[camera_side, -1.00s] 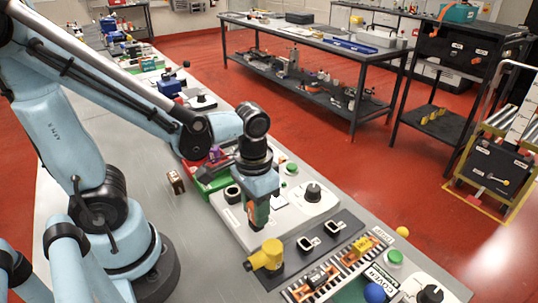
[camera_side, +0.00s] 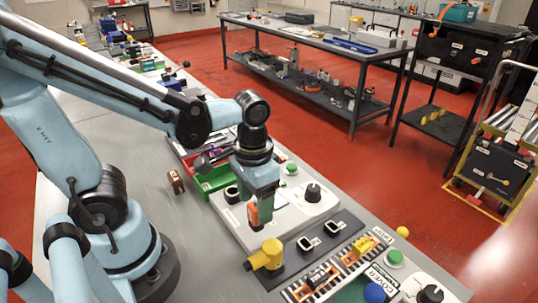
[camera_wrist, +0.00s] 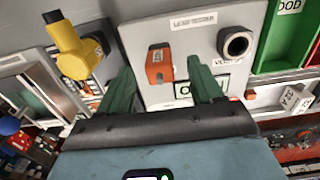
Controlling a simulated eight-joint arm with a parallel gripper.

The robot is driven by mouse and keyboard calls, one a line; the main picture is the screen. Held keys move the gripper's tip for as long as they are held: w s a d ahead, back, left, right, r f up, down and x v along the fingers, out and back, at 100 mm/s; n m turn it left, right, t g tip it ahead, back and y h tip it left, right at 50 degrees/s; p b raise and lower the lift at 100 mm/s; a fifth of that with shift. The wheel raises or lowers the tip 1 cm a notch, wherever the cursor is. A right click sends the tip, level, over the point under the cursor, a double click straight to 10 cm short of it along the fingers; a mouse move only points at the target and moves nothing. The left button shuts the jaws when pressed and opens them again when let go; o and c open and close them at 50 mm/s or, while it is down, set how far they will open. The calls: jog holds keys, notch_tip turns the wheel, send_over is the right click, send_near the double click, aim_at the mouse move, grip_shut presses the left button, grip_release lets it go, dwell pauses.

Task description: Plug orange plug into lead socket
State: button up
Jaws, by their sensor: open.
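The orange plug (camera_wrist: 159,65) is a small orange block with a dark face, on or just above the pale panel. It shows in the side view (camera_side: 253,216) at my gripper's fingertips. My gripper (camera_wrist: 159,74) is open, with one green finger on each side of the plug and gaps between in the wrist view. A round black socket (camera_wrist: 236,42) with a hollow middle is on the same pale panel, right of the plug. It shows in the side view (camera_side: 232,193), left of my gripper. A label starting with LEAD (camera_wrist: 193,20) lies beside it.
A yellow connector (camera_side: 265,256) stands near the plug, by a dark plate (camera_side: 318,252) with two square white-rimmed sockets. A black knob (camera_side: 313,191) and green button (camera_side: 291,169) lie right of my gripper. Green and red bins (camera_side: 214,180) are behind.

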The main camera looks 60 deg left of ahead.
notch_tip(320, 180, up, 10)
jog(key=shift+f, duration=0.15)
dwell(0.5)
jog(key=w+a+f+t, duration=0.3)
jog(key=w+t, duration=0.1)
jog(key=t, duration=0.3)
jog(key=shift+w+a, duration=0.25)
